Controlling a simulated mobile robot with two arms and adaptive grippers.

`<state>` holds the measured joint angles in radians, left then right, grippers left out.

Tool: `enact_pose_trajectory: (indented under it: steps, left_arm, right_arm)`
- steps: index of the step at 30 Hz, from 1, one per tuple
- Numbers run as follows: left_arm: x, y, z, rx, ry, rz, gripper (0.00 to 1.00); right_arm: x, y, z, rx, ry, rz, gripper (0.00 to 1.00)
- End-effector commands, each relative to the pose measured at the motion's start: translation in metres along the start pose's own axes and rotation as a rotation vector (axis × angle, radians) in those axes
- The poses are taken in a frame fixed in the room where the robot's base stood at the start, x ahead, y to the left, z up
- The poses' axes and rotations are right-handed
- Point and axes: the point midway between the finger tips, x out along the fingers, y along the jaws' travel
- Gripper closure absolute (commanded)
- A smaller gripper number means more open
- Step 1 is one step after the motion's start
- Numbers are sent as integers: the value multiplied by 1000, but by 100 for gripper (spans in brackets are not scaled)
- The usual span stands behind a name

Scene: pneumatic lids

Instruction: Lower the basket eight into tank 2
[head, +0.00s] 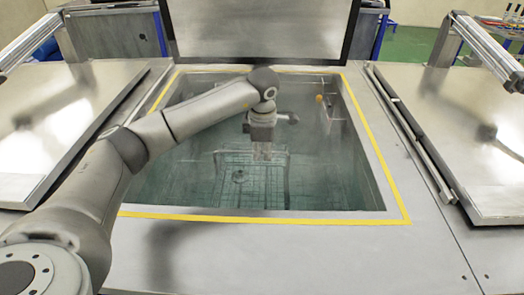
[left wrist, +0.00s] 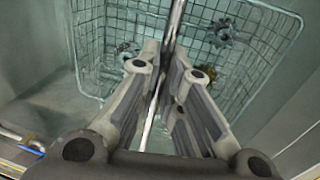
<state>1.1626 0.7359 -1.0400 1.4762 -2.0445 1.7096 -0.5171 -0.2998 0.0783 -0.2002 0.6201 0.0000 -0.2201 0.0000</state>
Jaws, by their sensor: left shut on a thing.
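A wire-mesh basket (head: 262,188) hangs or sits low inside the open tank (head: 181,192) framed by a yellow line. My left gripper (head: 262,153) points down over the basket. In the left wrist view my gripper (left wrist: 166,78) is shut on a thin metal bar (left wrist: 176,22), the basket's handle. The mesh basket (left wrist: 88,45) is below it, with a few metal parts (left wrist: 222,35) inside. The basket's lower part looks hazy, as in liquid; I cannot tell whether it touches the bottom. No number is readable. My right gripper is not in view.
The tank's lid (head: 258,30) stands open at the back. Shut metal lids lie at the left (head: 65,115) and right (head: 470,130). A small orange ball-like thing (head: 319,99) is at the tank's back right. The tank's right part is free.

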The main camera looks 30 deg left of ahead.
Motion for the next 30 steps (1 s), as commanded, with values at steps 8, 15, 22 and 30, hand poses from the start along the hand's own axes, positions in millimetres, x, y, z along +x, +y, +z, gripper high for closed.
enact_pose_trajectory:
  steps: [8,15,22,30]
  left_arm:
    - [8,-6,0,4,8,-17,67]
    - [10,-6,-1,5,10,-18,67]
    - [-15,-4,0,4,6,-13,67]
    - [-73,-4,1,5,5,-11,67]
  right_arm:
    - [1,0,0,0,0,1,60]
    - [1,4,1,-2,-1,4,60]
    - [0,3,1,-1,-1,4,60]
    - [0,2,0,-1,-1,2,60]
